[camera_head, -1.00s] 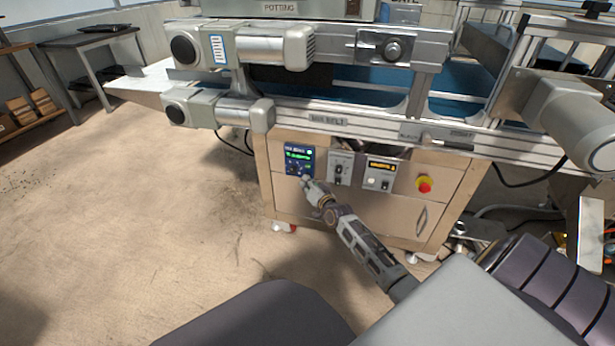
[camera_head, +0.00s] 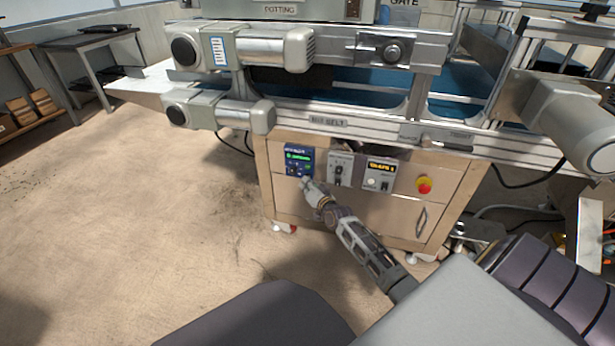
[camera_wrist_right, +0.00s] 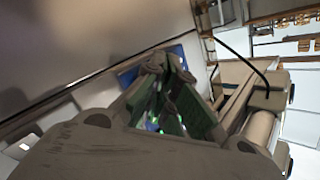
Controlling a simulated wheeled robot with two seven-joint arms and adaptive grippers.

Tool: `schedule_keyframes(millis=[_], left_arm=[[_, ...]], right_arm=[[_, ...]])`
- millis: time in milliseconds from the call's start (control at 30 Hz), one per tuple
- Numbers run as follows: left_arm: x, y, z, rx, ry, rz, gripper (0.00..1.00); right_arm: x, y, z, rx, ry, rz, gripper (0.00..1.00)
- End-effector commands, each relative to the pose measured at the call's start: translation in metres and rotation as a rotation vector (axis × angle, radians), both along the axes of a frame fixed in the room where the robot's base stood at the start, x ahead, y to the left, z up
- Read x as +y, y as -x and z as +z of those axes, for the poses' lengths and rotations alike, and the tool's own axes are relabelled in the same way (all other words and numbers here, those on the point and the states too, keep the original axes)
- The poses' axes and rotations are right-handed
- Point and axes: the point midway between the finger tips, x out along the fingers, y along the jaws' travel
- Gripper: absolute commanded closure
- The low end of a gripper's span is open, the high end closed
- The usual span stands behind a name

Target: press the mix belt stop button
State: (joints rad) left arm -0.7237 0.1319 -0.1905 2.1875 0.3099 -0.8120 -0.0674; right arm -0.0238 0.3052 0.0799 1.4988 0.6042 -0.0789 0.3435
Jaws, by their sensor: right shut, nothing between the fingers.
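A blue control panel (camera_head: 298,162) with a green-lit display and small buttons is on the upper left of the cabinet front, below the "MIX BELT" label. My right gripper (camera_head: 305,183) is shut and empty, with its tips at the lower edge of this panel. Whether the tips touch a button cannot be told. In the right wrist view, the shut fingers (camera_wrist_right: 165,85) cover most of the blue panel (camera_wrist_right: 188,50). The individual buttons are too small or hidden to read. My left gripper is not in view.
Open floor (camera_head: 150,220) lies to the left.

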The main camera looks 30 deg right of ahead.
Motion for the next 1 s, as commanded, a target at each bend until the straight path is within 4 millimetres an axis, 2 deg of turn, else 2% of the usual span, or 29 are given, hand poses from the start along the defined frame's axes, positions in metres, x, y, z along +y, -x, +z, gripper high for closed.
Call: schedule_keyframes(millis=[167,633,1000], left_arm=[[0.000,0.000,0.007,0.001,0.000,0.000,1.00],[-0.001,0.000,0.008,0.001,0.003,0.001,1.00],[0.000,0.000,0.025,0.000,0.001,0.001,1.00]], right_arm=[[0.004,0.003,0.001,0.002,0.000,0.001,1.00],[0.006,0.005,0.000,0.001,0.000,0.000,1.00],[0.021,0.018,0.001,0.002,-0.002,0.000,1.00]])
